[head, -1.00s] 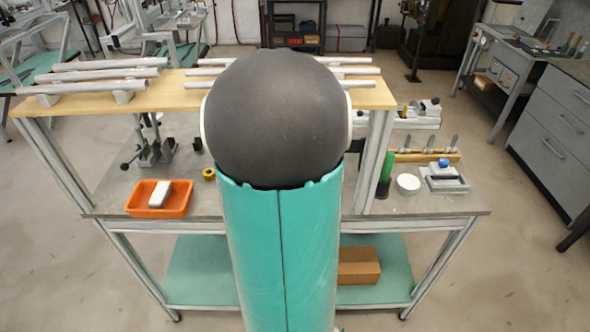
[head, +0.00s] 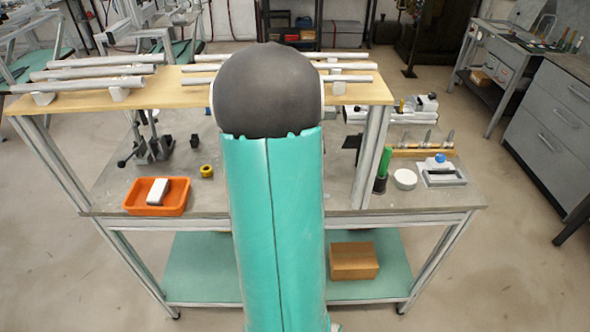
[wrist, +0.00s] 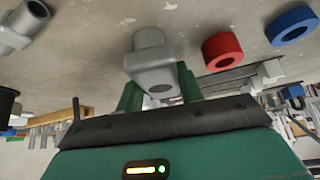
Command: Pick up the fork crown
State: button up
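A grey metal part with a dark hole in its near end, which looks like the fork crown (wrist: 150,62), shows in the wrist view against the grey tabletop. My gripper (wrist: 160,88) has its two green fingers apart, one on each side of this part. The part covers some of the left finger, and its right edge meets the right finger in the picture. Whether the fingers press on it, I cannot tell. In the head view my own arm hides the gripper and this part.
A red ring (wrist: 222,50) and a blue ring (wrist: 291,26) lie right of the part. In the head view, a raised wooden shelf (head: 150,96) with tubes spans the bench. An orange tray (head: 133,197), a yellow ring (head: 206,171) and a green-topped bottle (head: 384,165) stand on the bench.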

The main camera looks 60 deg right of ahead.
jog(key=c, duration=0.4)
jog(key=shift+r, duration=0.15)
